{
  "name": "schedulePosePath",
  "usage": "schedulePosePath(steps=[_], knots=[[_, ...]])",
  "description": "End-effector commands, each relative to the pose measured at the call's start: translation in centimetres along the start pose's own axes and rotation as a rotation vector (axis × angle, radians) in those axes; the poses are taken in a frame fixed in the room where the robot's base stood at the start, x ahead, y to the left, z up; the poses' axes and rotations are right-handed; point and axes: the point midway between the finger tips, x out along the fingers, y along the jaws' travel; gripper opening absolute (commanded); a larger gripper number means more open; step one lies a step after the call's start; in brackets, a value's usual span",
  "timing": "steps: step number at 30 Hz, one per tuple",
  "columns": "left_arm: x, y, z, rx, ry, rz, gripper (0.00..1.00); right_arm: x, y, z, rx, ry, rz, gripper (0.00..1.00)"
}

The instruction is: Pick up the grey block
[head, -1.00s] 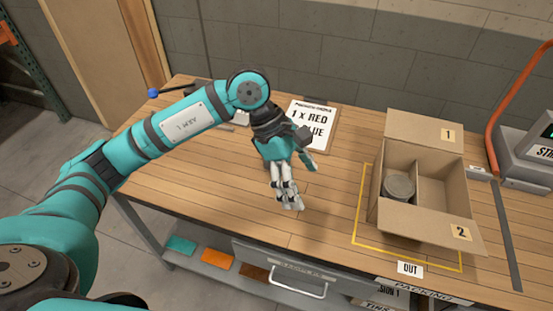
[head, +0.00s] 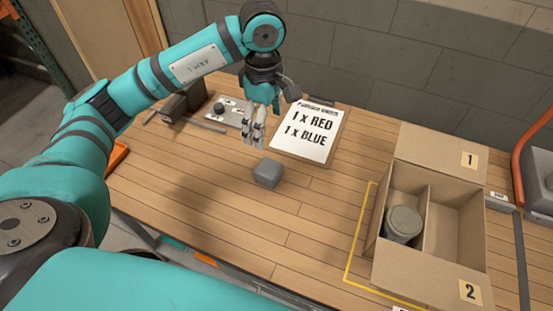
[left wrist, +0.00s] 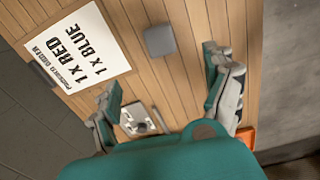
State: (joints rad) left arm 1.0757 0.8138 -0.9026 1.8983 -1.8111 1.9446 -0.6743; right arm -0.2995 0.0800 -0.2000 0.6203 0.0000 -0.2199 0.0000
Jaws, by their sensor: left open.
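The grey block (head: 267,173) is a small rounded cube on the wooden table, just in front of and below my left gripper in the head view. It also shows in the left wrist view (left wrist: 160,40), near the top and beyond the fingertips. My left gripper (head: 255,134) hangs above the table with its fingers pointing down, apart from the block. In the left wrist view its two fingers (left wrist: 172,85) are spread wide with nothing between them. My right gripper is in neither view.
An order sign (head: 308,132) reading 1 x RED, 1 x BLUE lies right of the gripper. A two-compartment cardboard box (head: 455,262) stands at right, with a grey can (head: 403,224) in its left compartment. A small panel with knobs (head: 228,112) lies behind. The table's middle is clear.

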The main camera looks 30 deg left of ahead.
Motion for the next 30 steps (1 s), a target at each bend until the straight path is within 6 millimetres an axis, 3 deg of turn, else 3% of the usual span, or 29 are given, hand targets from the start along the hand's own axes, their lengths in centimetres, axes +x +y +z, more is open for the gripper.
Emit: schedulePosePath(steps=[5, 18, 25, 30], knots=[[1.6, -0.1, 0.0, -0.001, 0.000, -0.006, 0.85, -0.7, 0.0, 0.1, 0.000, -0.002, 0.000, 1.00], [10.5, -0.1, 0.1, 0.000, -0.002, -0.004, 0.85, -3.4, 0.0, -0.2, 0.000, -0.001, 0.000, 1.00], [12.3, -0.1, 0.1, 0.001, -0.001, -0.002, 0.85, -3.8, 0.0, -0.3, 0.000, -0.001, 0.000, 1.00], [14.2, 0.0, 0.3, -0.001, -0.002, -0.007, 0.85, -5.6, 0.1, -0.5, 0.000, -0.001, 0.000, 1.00]])
